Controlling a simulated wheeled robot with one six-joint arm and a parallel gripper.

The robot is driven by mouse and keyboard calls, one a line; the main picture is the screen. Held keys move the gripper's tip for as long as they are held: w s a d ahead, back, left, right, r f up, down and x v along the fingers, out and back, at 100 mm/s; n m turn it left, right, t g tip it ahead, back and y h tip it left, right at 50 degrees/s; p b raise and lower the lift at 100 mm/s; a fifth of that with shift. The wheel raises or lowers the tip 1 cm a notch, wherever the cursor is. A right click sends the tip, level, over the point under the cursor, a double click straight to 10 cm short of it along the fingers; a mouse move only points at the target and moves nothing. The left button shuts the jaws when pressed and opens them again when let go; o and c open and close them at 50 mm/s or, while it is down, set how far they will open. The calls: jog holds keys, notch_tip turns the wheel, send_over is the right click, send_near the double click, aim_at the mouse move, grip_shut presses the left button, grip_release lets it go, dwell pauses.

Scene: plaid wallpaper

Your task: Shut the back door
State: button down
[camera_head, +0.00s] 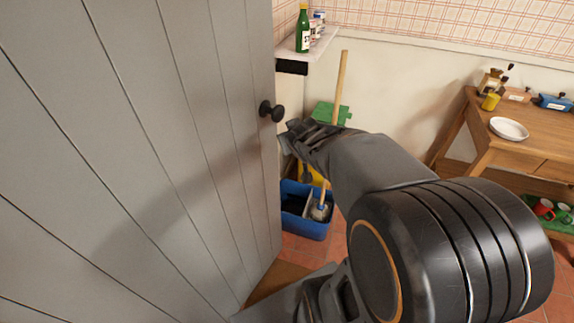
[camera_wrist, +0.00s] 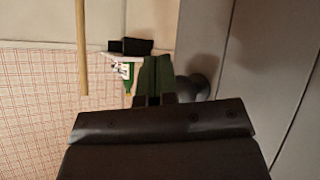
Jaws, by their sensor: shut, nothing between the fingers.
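The back door (camera_head: 190,130) is a grey plank door that fills the left of the head view. It stands ajar, with its free edge near the picture's middle. A round black knob (camera_head: 272,111) sits near that edge. My gripper (camera_head: 290,135) is just right of and slightly below the knob in the head view. In the wrist view my gripper (camera_wrist: 155,82) has its fingers together with nothing between them. The dark knob (camera_wrist: 196,86) shows right beside the fingers there, and the grey door (camera_wrist: 265,60) is behind it. I cannot tell whether the fingers touch the knob.
Beyond the door edge are a white shelf (camera_head: 312,47) with a green bottle (camera_head: 303,30), a wooden pole (camera_head: 341,85) and a blue bin (camera_head: 303,226). A wooden table (camera_head: 535,130) with a white plate (camera_head: 509,128) stands at the right. Tiled floor lies between.

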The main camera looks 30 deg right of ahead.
aim_at(274, 152)
jog(key=w+d+f+n+t+y+b, duration=0.3)
jog(key=w+d+f+t+b, duration=0.25)
jog(key=d+f, duration=0.2)
jog(key=s+f+n+y+b, duration=0.45)
jog(key=f+y+b, duration=0.25)
jog(key=f+y, duration=0.25)
jog(key=shift+m, duration=0.35)
jog(key=b+x, duration=0.1)
jog(key=x, duration=0.7)
jog(key=b+x, duration=0.1)
jog(key=x, duration=0.3)
jog(key=shift+w+a+r+b, duration=0.2)
jog(key=shift+a+r+b, duration=0.15)
jog(key=shift+r, duration=0.05)
